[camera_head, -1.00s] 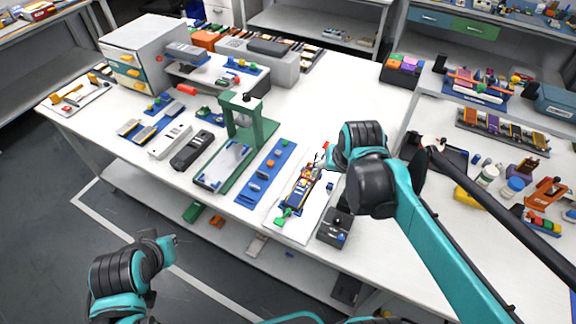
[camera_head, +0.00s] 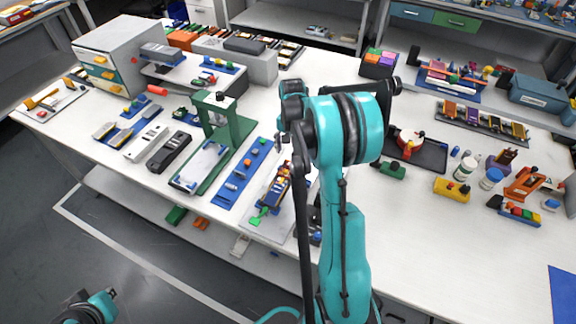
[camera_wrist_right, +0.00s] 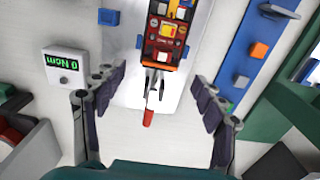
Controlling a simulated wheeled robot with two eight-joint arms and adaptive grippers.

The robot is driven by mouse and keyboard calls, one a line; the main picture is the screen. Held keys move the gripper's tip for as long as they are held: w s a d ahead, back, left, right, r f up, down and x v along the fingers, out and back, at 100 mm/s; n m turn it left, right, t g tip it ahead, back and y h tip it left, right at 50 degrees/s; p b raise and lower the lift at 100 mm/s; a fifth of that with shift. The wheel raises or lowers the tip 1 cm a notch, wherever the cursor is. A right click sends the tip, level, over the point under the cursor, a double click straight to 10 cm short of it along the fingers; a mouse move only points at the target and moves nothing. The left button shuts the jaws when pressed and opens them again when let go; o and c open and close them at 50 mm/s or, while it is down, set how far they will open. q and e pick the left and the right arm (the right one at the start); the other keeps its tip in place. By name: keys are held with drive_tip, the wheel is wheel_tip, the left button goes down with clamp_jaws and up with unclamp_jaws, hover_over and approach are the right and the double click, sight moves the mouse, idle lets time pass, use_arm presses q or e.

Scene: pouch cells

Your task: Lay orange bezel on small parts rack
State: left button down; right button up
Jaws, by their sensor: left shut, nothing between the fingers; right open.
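My right gripper (camera_wrist_right: 158,85) is open and empty in the right wrist view, its dark fingers apart on either side of a narrow red-tipped tool (camera_wrist_right: 149,115). A colourful assembly in an orange-red frame (camera_wrist_right: 165,40) lies beyond the fingers on a white board; it also shows in the head view (camera_head: 275,186). A small orange block (camera_wrist_right: 259,50) sits on a blue strip (camera_wrist_right: 238,70) to the right. I cannot tell which orange part is the bezel or which holder is the small parts rack. The arm hides the right gripper in the head view.
A display reading "0 Ncm" (camera_wrist_right: 66,66) stands left of the right fingers. A green press (camera_head: 240,130) stands left of the board. A slotted rack (camera_head: 482,122), an orange stand (camera_head: 524,184) and a black tray (camera_head: 425,155) are on the right.

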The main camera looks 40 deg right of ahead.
sight(291, 162)
drive_tip(key=f, duration=0.1)
drive_tip(key=f+b, duration=0.1)
drive_tip(key=f, duration=0.1)
drive_tip(key=f+b, duration=0.1)
drive_tip(key=f, duration=0.1)
drive_tip(key=shift+w+d+f, duration=0.15)
drive_tip(key=shift+w+d, duration=0.05)
drive_tip(key=shift+d, duration=0.05)
drive_tip(key=c, duration=0.9)
drive_tip(key=shift+o, duration=0.2)
